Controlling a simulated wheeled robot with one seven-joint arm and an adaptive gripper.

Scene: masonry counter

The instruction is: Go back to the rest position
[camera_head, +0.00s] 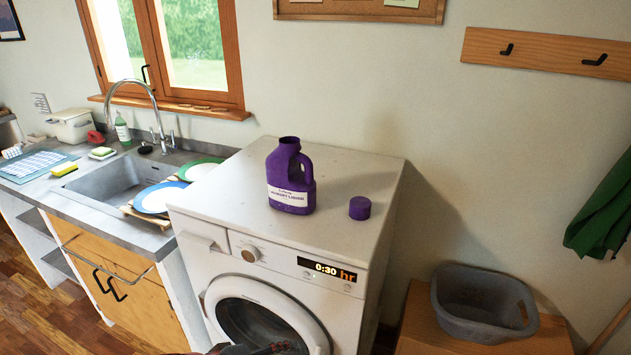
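A purple laundry detergent bottle (291,180) with a white label stands upright and uncapped on top of the white washing machine (345,180). Its purple cap (360,208) sits apart, to the right of the bottle on the same top. The machine's round door (262,318) looks shut, and its display reads 0:30 hr. Only a dark part of my gripper (250,349) shows at the bottom edge, low in front of the machine door. Its fingers are mostly out of frame, so I cannot tell whether it is open. It is well below the bottle and cap.
A counter with a sink (115,182) and tap stands on the left, with plates (160,197) in a rack beside the machine. A grey basket (483,303) rests on a wooden box (425,325) at the lower right. A green cloth (606,215) hangs at the right.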

